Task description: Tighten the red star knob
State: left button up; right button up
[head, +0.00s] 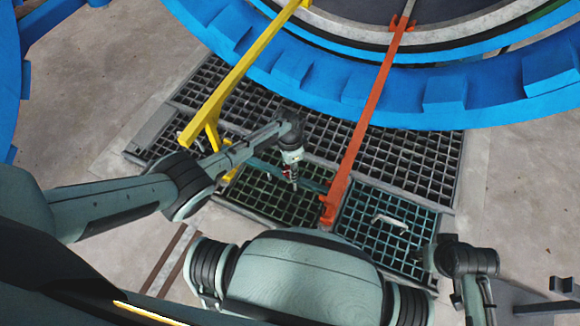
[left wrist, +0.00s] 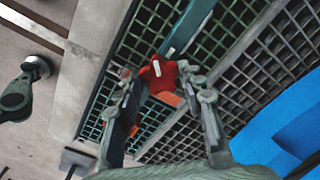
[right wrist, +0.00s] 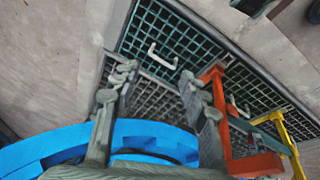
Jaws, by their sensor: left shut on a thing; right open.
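The red star knob (left wrist: 160,80) sits between the fingertips of my left gripper (left wrist: 157,75) in the left wrist view. A pale bar shows on its face. The left gripper is shut on the knob. In the head view the left gripper (head: 291,172) is small, above the floor grating between the yellow and orange bars; the knob is mostly hidden there. My right gripper (right wrist: 158,76) is open and empty in the right wrist view, its fingers wide apart above the grating. In the head view its fingers are not clearly seen.
A large blue ring (head: 300,70) spans the top. A yellow bar (head: 245,72) and an orange bar (head: 364,115) extend from it over the dark grating (head: 420,160). A pale handle (right wrist: 163,57) lies on a grating panel. Bare concrete (head: 520,180) is at right.

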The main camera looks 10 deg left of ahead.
pick_arm(q)
jog(key=m, duration=0.4)
jog(key=shift+m, duration=0.3)
jog(key=m, duration=0.3)
jog(key=shift+b, duration=0.3)
jog(key=shift+m, duration=0.7)
pick_arm(e)
jog(key=shift+s+d+r, duration=0.1)
jog(key=shift+d+r, duration=0.05)
jog(key=shift+r, duration=0.25)
jog(key=shift+s+d+r, duration=0.1)
jog(key=shift+r, duration=0.3)
jog(key=shift+a, duration=0.25)
pick_arm(q)
jog(key=o, duration=1.2)
jog(key=shift+c, duration=0.2)
